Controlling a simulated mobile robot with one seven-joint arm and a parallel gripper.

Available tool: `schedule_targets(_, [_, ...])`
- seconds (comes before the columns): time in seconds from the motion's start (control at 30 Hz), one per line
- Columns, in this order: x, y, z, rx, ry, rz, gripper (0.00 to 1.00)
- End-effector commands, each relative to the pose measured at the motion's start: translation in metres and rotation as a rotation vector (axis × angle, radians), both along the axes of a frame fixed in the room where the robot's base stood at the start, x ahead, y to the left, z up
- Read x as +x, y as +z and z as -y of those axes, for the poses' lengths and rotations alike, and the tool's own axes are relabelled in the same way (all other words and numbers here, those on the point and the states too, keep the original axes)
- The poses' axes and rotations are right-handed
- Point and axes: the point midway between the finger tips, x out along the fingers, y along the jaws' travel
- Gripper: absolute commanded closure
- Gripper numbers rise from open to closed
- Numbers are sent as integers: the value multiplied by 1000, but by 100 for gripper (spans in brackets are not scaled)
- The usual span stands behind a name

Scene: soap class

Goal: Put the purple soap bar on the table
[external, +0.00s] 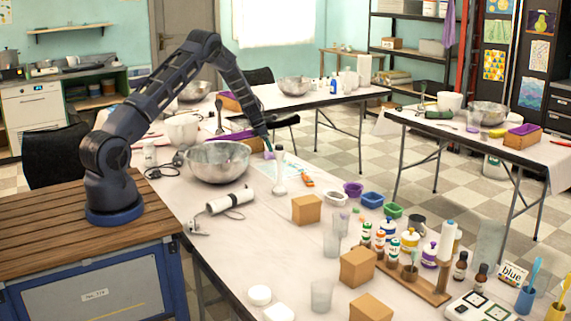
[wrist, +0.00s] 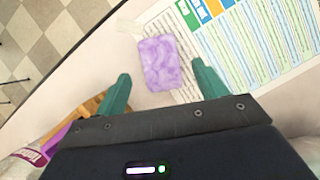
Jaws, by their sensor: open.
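The purple soap bar (wrist: 160,63) is a marbled rectangular block in the wrist view. It appears to lie flat over the edge of a printed sheet (wrist: 275,50) on the white table (external: 240,265). My gripper (wrist: 160,74) has its two green fingers spread, one on each side of the soap, with clear gaps and no visible contact. In the external view my gripper (external: 268,146) points down over the table beside a metal bowl, with a small purple patch of the soap (external: 269,155) showing at its tips. The exact height of the fingers above the table is unclear.
The large metal bowl (external: 217,161) stands just left of my gripper. Cardboard boxes (external: 306,209), cups and several bottles crowd the near right. The table edge shows at upper left in the wrist view.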

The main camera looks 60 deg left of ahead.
Motion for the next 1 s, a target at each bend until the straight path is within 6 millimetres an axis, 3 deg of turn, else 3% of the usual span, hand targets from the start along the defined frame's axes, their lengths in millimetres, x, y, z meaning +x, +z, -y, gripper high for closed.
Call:
schedule_targets(0.3, [-20, 55, -9, 1, 1, 2, 29])
schedule_targets(0.5, [-27, 70, -11, 0, -1, 0, 29])
schedule_targets(0.73, [-28, 75, -11, 1, -3, 0, 29])
schedule_targets(0.87, [-30, 91, -2, 13, -43, 11, 29])
schedule_targets(1.0, [-39, 133, 24, 49, -161, 33, 29])
